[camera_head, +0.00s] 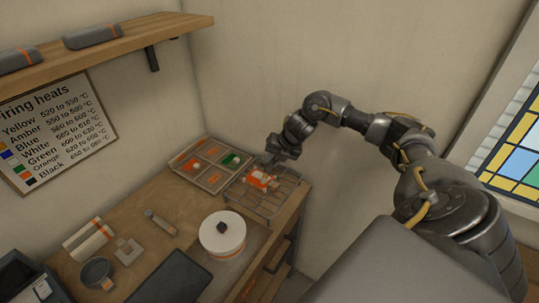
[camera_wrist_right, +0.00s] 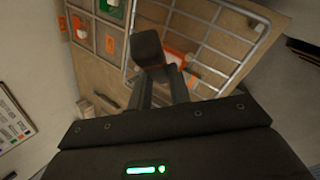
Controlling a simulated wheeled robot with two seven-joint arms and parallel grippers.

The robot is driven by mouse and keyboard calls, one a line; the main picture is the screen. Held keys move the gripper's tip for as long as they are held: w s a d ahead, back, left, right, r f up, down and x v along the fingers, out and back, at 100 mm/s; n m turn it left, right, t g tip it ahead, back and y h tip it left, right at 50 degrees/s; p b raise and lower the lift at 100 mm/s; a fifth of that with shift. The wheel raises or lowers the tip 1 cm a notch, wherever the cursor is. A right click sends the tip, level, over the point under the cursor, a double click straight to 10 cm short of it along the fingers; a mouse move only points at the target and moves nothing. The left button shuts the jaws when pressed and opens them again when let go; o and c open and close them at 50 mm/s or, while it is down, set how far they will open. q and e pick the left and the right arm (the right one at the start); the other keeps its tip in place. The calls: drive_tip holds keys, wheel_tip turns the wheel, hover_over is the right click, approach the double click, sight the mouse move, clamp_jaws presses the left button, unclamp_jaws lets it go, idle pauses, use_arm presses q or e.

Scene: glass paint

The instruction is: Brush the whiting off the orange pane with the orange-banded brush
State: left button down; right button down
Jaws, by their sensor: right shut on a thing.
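The orange pane (camera_head: 262,180) lies on a wire rack (camera_head: 283,193) at the right end of the bench, with white patches on it. In the right wrist view the pane (camera_wrist_right: 176,62) shows partly behind a dark block. My right gripper (camera_head: 276,154) is at the rack's back edge, just above the pane. My left gripper is not in view.
A sectioned tray (camera_head: 211,163) with orange and green pieces sits left of the rack. A white lidded pot (camera_head: 222,239) stands in front. A striped cloth (camera_head: 88,239), small tools and a dark slab (camera_head: 171,277) are further left. A shelf (camera_head: 110,42) overhangs the upper left.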

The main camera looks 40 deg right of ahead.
drive_tip(key=shift+r, duration=0.1)
drive_tip(key=shift+r+p, duration=0.55)
drive_tip(key=w+b, duration=0.2)
drive_tip(key=w, duration=0.4)
drive_tip(key=shift+w+d, duration=0.35)
drive_tip(key=shift+f, duration=0.15)
drive_tip(key=shift+f, duration=0.3)
drive_tip(key=shift+f+b, duration=0.3)
drive_tip(key=shift+b, duration=0.1)
idle(0.6)
